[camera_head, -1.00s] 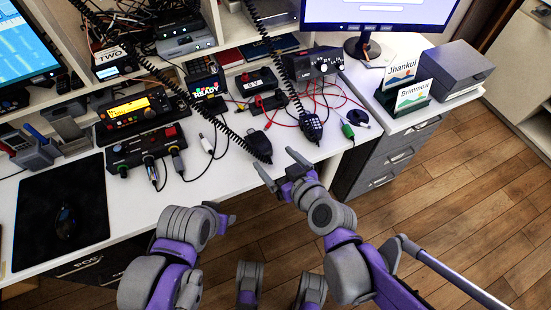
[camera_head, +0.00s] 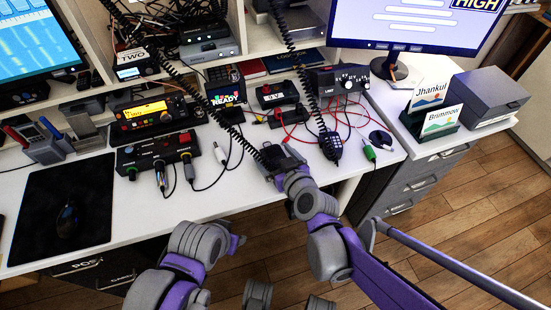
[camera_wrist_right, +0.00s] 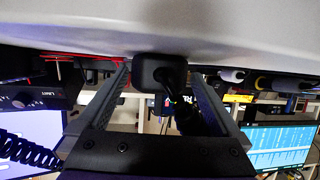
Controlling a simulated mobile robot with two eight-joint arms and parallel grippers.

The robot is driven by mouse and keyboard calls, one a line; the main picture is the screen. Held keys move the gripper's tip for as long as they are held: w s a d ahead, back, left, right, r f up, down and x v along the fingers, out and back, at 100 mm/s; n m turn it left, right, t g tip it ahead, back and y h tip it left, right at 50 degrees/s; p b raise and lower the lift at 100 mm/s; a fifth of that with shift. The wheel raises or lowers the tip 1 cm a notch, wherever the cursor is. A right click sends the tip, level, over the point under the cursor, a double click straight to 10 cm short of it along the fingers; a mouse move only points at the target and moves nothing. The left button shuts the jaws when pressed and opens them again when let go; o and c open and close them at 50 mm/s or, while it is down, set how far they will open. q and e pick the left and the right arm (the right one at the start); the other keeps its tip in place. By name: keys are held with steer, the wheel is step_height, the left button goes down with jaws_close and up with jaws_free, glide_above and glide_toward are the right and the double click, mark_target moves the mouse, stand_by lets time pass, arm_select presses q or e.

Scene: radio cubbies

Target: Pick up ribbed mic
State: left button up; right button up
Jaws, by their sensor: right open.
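A black hand mic (camera_wrist_right: 158,72) on a coiled cord lies on the desk near its front edge. In the head view, my right gripper (camera_head: 277,158) is over it and hides most of it. In the right wrist view, this mic sits between the open fingers of my right gripper (camera_wrist_right: 160,85). A second dark hand mic (camera_head: 330,146) with a patterned face lies to the right, apart from the gripper. I cannot tell for sure which mic is the ribbed one. My left gripper (camera_head: 237,241) hangs in front of the desk, away from both; its jaws are unclear.
A control box (camera_head: 155,153) with cables stands left of the right gripper. Red leads (camera_head: 290,133) and a green-tipped cable (camera_head: 369,152) lie behind and to the right. A black mouse pad (camera_head: 60,215) covers the left desk front. Coiled cords hang from the shelf above.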

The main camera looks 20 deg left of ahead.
steer(key=c, duration=1.4)
